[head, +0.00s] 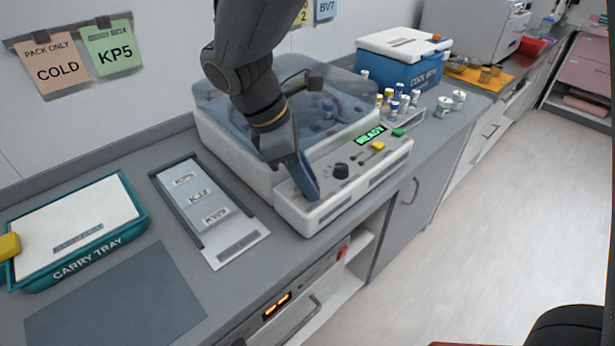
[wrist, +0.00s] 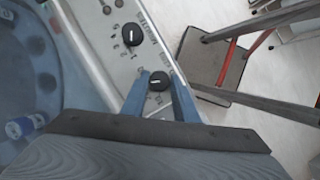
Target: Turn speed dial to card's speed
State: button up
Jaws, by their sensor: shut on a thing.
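The grey-white machine (head: 375,182) on the counter has a sloped front panel with a green display reading READY (head: 370,136). One black dial (head: 341,169) shows on the panel; I take it to be the upper dial (wrist: 132,34) in the wrist view, its white mark roughly upright. My gripper (head: 309,190) is at the panel's left end. In the wrist view, my gripper (wrist: 160,84) has its blue fingers shut on a second black dial (wrist: 159,80), its white mark roughly sideways. I cannot read the dial labels or tell which is the speed dial. No speed card is readable.
A yellow button (head: 378,146) and a green button (head: 398,132) are on the panel's right. Left are a labelled rack (head: 237,241) and a teal carry tray (head: 80,262). Vials (head: 395,103) and a blue cool box (head: 405,73) stand behind right.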

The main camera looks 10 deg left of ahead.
jog(key=m+p, duration=0.1)
jog(key=m+g+p, duration=0.1)
jog(key=m+p, duration=0.1)
jog(key=shift+w+r+m, duration=0.1)
jog(key=shift+r+m, duration=0.05)
jog(key=shift+m, duration=0.15)
jog(key=shift+w+m+g+p, duration=0.15)
jog(key=shift+m+g+p, duration=1)
jog(key=shift+m, duration=0.75)
jog(key=o, duration=1.1)
jog(key=shift+c, duration=0.2)
jog(key=b+v, duration=0.2)
jog(key=v, duration=0.5)
jog(key=shift+r, duration=0.3)
jog(key=shift+d, duration=0.1)
